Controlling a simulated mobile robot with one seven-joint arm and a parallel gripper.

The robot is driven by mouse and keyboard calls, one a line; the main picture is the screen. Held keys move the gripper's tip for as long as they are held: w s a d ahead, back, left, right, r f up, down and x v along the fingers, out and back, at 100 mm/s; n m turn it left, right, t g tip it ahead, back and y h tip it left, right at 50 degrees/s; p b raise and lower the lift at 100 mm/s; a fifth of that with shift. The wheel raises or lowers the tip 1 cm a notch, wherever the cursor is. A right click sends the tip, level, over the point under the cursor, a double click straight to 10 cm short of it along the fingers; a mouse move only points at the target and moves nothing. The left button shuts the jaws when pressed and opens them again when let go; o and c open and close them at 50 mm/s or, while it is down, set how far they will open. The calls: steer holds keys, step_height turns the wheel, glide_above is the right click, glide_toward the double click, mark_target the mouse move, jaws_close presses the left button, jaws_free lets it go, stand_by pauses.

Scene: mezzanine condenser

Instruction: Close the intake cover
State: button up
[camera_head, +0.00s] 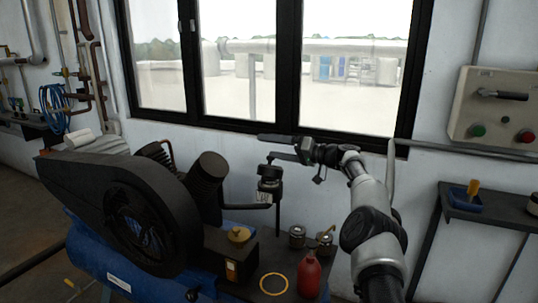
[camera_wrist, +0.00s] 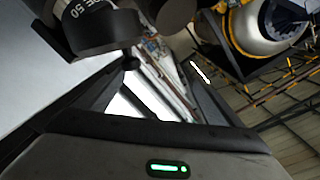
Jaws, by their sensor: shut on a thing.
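A black intake canister (camera_head: 268,182) with a pale label stands on the compressor, below the window. My gripper (camera_head: 268,148) reaches in from the right at the canister's top. It is shut on a dark part, which looks like the intake cover; the grip itself is unclear. In the wrist view a dark round body (camera_wrist: 100,28) with white lettering fills the upper left, close to my fingertips (camera_wrist: 160,64). I cannot tell how far the cover stands open.
A black belt guard (camera_head: 115,215) and finned cylinder (camera_head: 207,178) stand left of the canister. A control box (camera_head: 495,105) and shelf (camera_head: 490,205) are at right.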

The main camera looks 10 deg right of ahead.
steer(key=shift+s+d+r+b, duration=0.15)
steer(key=shift+s+r, duration=0.1)
steer(key=shift+r, duration=0.15)
steer(key=shift+s+d+r+b, duration=0.15)
steer(key=shift+s+r, duration=0.1)
steer(key=shift+r, duration=0.15)
steer(key=c, duration=0.8)
steer(key=shift+s+d+f+b, duration=0.15)
steer(key=shift+d+f+b, duration=0.1)
steer(key=shift+f+b, duration=0.25)
steer(key=shift+b+v, duration=1.3)
steer(key=shift+v, duration=1.5)
